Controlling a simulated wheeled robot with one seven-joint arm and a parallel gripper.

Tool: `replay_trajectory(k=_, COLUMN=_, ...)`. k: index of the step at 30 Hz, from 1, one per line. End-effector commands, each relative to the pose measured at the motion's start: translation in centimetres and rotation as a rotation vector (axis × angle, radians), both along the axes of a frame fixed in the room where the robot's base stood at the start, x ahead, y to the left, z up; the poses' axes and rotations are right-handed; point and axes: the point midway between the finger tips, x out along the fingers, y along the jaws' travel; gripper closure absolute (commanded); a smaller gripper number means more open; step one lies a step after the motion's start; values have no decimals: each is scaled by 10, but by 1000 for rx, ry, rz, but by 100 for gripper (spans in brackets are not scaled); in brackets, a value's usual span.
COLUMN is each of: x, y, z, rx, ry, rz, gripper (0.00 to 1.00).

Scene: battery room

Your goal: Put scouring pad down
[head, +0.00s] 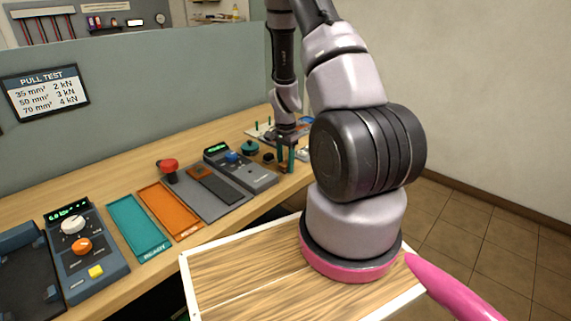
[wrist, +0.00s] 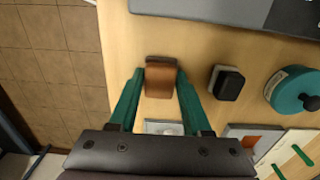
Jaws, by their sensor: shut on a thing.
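The scouring pad (wrist: 160,80), a small brown block with a darker top edge, sits between the green fingertips of my gripper (wrist: 160,75) in the wrist view. My gripper is shut on it, with a finger on each side. The pad is over the wooden bench top (wrist: 125,50), near the bench edge. I cannot tell whether its underside touches the wood. In the head view my gripper (head: 285,160) is low over the right part of the bench, and the pad is not clearly visible there.
Right of the pad are a black block (wrist: 228,83) and a teal round pot with a black knob (wrist: 293,90). A grey meter (head: 240,167) lies nearby. A rack with green pegs (wrist: 290,155) and a pale item (wrist: 163,127) are close. The bench edge drops to tiled floor.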

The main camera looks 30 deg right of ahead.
Motion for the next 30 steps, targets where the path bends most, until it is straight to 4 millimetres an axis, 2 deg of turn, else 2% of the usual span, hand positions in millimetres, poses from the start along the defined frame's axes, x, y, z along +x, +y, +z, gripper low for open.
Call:
replay_trajectory(k=14, x=-1, y=1, z=-14, rx=-1, ry=2, rz=1, gripper=100)
replay_trajectory(k=15, x=-1, y=1, z=-14, rx=-1, ry=2, rz=1, gripper=44)
replay_trajectory(k=17, x=-1, y=1, z=-14, rx=-1, ry=2, rz=1, gripper=22)
replay_trajectory(k=30, x=-5, y=-1, z=-15, rx=-1, ry=8, rz=2, gripper=22)
